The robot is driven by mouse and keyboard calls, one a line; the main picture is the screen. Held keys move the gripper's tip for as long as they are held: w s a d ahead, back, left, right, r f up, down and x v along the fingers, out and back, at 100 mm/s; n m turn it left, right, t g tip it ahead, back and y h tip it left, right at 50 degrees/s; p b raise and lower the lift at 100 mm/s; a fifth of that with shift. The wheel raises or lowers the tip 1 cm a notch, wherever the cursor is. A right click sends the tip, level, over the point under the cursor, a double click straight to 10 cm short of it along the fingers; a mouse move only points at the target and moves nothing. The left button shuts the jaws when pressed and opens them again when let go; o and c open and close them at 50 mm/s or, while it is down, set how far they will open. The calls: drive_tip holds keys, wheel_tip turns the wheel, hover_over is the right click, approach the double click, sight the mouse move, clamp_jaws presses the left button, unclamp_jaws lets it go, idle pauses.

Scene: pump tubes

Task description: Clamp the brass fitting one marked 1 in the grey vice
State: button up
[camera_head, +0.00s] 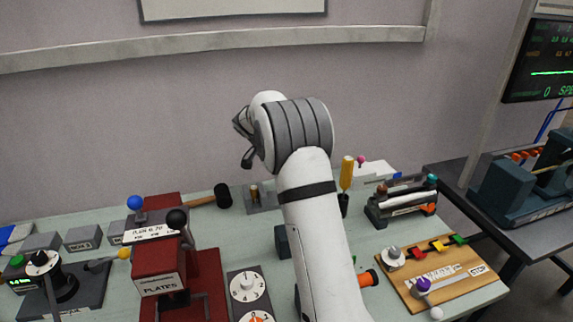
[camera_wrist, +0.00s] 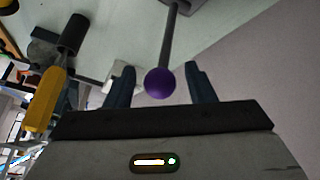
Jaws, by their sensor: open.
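My gripper (camera_wrist: 160,85) is open in the wrist view, its two dark fingers apart. A purple ball (camera_wrist: 160,83) on a grey rod (camera_wrist: 170,35) shows between the fingers; I cannot tell whether it lies within their grasp or beyond them. The rod runs up to a grey part cut off at the top edge. In the head view my gripper (camera_head: 244,138) is raised above the bench and partly hidden by my wrist. A small brass-coloured piece (camera_head: 255,191) stands on a grey fixture (camera_head: 262,205) at the bench's back. No mark 1 is readable, and I cannot confirm this fixture is the vice.
A yellow-handled tool (camera_head: 347,172) stands behind my arm and also shows in the wrist view (camera_wrist: 45,102). A black mallet (camera_head: 223,195), red press (camera_head: 160,270), dial panel (camera_head: 247,285) and wooden board (camera_head: 440,275) crowd the bench. My arm hides its middle.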

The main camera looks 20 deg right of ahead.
drive_tip(key=w+v, duration=0.1)
drive_tip(key=v, duration=0.6)
drive_tip(key=shift+s+a+r+b, duration=0.3)
drive_tip(key=shift+s+b, duration=0.15)
drive_tip(key=shift+s, duration=0.1)
drive_tip(key=s+a+r+n+y, duration=0.2)
drive_tip(key=s+n, duration=0.1)
drive_tip(key=s, duration=0.7)
drive_tip(key=s+a+r+n+y, duration=0.1)
drive_tip(key=s+a+r+n, duration=0.15)
drive_tip(key=s, duration=0.85)
drive_tip(key=s+a+f+n+y, duration=0.1)
drive_tip(key=s+a+f+n, duration=0.1)
drive_tip(key=s, duration=0.7)
drive_tip(key=s+a+f+n+t+y, duration=0.1)
drive_tip(key=s+f+n, duration=0.3)
drive_tip(key=s, duration=0.5)
drive_tip(key=shift+a+f+y, duration=0.2)
drive_tip(key=shift+a+y, duration=0.4)
drive_tip(key=shift+a, duration=0.2)
